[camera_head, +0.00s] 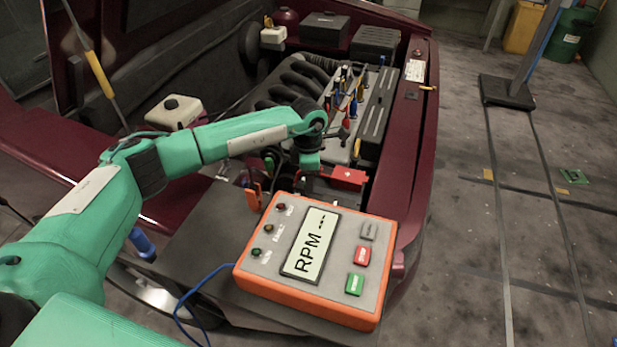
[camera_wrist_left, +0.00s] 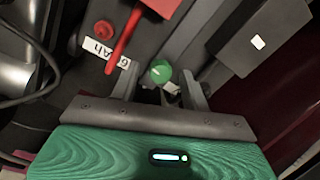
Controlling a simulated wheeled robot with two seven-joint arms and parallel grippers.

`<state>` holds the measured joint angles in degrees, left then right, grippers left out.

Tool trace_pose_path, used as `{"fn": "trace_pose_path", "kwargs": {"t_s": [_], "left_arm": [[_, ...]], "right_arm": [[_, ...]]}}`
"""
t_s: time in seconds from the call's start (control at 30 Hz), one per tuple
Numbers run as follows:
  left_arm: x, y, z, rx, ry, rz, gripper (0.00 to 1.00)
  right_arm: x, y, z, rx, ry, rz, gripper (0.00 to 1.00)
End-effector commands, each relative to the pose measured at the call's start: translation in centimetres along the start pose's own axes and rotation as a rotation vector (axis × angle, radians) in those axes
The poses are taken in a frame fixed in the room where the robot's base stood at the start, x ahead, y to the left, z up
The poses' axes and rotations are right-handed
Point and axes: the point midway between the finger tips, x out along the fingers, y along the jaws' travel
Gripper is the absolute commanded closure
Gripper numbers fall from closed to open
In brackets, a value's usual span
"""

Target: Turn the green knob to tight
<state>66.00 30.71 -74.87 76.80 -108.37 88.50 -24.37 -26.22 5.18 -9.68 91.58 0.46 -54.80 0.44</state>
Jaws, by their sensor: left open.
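The green knob (camera_wrist_left: 160,71) shows in the left wrist view as a small round cap with a pale mark on top. My left gripper (camera_wrist_left: 160,78) is open, with one finger on each side of the knob in that view. A gap shows between each finger and the knob, and the knob does not look gripped. In the head view my left gripper (camera_head: 307,163) points down into the engine bay, beside a red part; its fingertips and the knob cannot be made out there. A white label beside the knob is partly hidden. My right gripper is not in view.
A red lever-like part (camera_wrist_left: 128,42) and a red button (camera_wrist_left: 103,30) are close by. An orange-framed RPM box (camera_head: 316,262) sits at the front of the bay. Several coloured-handled tools (camera_head: 345,95) stand behind the gripper. The floor at right is mostly clear.

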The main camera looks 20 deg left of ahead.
Motion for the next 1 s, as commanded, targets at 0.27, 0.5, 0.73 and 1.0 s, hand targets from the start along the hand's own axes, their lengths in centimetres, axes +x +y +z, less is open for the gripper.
{"fn": "trace_pose_path", "kwargs": {"t_s": [0.27, 0.5, 0.73, 1.0], "left_arm": [[0.41, 0.02, 0.03, 0.0, -0.001, 0.001, 0.54], [0.38, 0.01, 0.04, 0.0, -0.001, 0.001, 0.87], [0.36, 0.02, 0.03, -0.004, -0.001, 0.001, 0.98], [0.36, 0.03, 0.01, -0.088, -0.004, 0.001, 0.98]], "right_arm": [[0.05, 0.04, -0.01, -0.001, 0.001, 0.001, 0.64], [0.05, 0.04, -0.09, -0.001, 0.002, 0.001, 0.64], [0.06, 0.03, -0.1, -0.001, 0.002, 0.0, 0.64], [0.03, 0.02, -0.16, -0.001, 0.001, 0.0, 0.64]]}}
